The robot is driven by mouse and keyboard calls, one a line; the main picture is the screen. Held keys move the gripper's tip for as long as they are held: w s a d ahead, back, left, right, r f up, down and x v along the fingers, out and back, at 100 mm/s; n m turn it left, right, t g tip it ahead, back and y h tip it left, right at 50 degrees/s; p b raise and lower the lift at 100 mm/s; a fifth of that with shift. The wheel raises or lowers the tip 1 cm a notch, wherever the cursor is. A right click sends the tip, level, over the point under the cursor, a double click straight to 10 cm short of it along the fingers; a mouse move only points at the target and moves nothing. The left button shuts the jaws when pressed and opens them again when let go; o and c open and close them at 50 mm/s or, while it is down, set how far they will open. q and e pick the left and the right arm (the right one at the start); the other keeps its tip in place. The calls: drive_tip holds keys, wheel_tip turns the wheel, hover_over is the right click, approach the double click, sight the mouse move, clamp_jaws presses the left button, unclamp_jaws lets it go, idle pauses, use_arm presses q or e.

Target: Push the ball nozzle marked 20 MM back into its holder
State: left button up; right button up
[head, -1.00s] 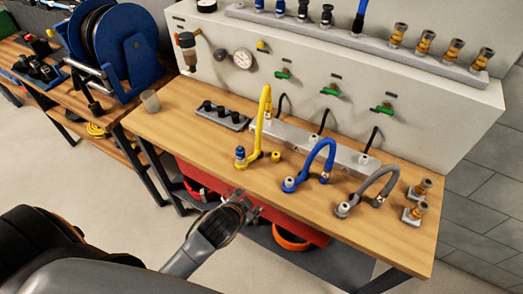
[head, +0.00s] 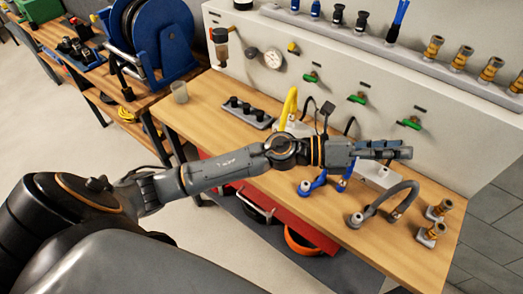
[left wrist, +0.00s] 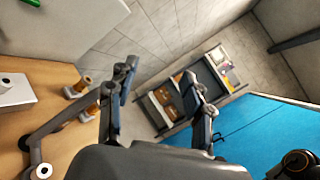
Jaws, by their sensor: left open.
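Two brass-coloured nozzles in small grey holders stand at the bench's right end in the head view, one behind (head: 440,208) and one in front (head: 431,232). They also show in the left wrist view, one (left wrist: 79,87) beside the other (left wrist: 89,110). More brass, black and blue nozzles stand on the grey rail (head: 405,54) on the panel. I cannot read any 20 MM mark. My left gripper (head: 409,150) is over the bench's right half, pointing right, its two fingers apart and empty in the left wrist view (left wrist: 160,75). My right gripper is out of view.
A grey hose (head: 384,205) arches on the bench left of the brass nozzles. Blue (head: 312,184) and yellow (head: 289,107) hoses are partly hidden by my left arm. Green-handled valves (head: 357,98) project from the panel. The bench's front right surface is mostly clear.

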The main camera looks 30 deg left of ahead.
use_arm(q)
drive_tip(key=a+f+m+g+y, duration=0.85)
drive_tip(key=a+f+m, duration=0.25)
drive_tip(key=f+m, duration=0.2)
drive_tip(key=a+y, duration=0.3)
drive_tip(key=a, duration=0.4)
drive_tip(key=w+a+y, duration=0.1)
drive_tip(key=a+y, duration=0.1)
drive_tip(key=a, duration=0.5)
drive_tip(key=a+f+m+g+y, duration=0.1)
drive_tip(key=a+y, duration=0.2)
drive_tip(key=a, duration=0.4)
drive_tip(key=shift+w+a+y, duration=0.15)
drive_tip(key=shift+y, duration=0.2)
wheel_tip(320, 180, down, 8)
drive_tip(key=b, duration=0.5)
drive_tip(key=shift+r, duration=0.1)
drive_tip(key=shift+f+b, duration=0.6)
drive_tip(key=shift+b, duration=0.05)
